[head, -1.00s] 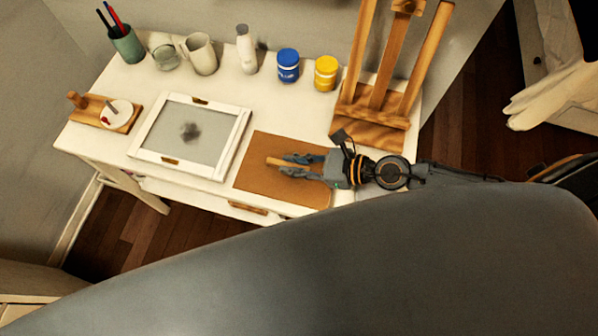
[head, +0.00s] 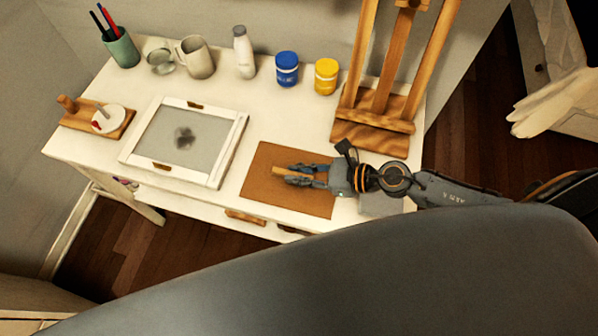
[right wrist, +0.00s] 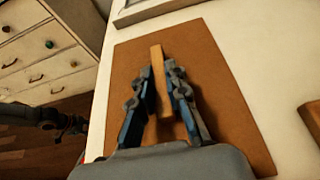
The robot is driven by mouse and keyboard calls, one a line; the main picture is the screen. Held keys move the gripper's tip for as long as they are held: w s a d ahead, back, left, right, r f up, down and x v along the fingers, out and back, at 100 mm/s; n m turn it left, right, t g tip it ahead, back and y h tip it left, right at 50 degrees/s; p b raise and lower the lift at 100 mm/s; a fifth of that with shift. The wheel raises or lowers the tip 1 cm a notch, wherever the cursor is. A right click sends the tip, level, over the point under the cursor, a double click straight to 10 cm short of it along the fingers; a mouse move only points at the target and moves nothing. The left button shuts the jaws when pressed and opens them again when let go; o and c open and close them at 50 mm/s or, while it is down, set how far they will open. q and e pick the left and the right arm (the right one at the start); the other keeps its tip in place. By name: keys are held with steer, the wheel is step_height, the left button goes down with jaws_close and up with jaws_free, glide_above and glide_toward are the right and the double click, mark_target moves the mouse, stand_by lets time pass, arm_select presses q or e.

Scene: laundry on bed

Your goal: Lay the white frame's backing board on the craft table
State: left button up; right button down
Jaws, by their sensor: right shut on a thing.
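The white frame (head: 229,152) lies flat on the white craft table (head: 290,125), left of the backing board. It holds a grey pane with a dark smudge. The brown backing board (head: 262,190) is level over the table's front part; whether it touches the top I cannot tell. My right gripper (head: 290,176) is shut on the light wooden bar on the board, which shows between its fingers in the right wrist view (right wrist: 158,68). A dark jointed part at the left of that view seems to be my left gripper (right wrist: 72,124); its fingers are unclear.
A wooden easel (head: 370,135) stands right of the board. Along the back are a pen cup (head: 122,50), a mug (head: 196,58), a white bottle (head: 243,55), a blue jar (head: 287,70) and a yellow jar (head: 326,77). The table's middle is clear.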

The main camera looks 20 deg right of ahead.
steer(key=c, duration=1.3)
jaws_free()
steer(key=shift+c, duration=0.2)
steer(key=b+v, duration=0.2)
steer(key=v, duration=0.7)
steer(key=shift+s+d+r+b, duration=0.15)
steer(key=shift+s+d+b, duration=0.05)
steer(key=shift+b, duration=0.2)
steer(key=shift+v, duration=1.25)
steer(key=shift+w, duration=0.1)
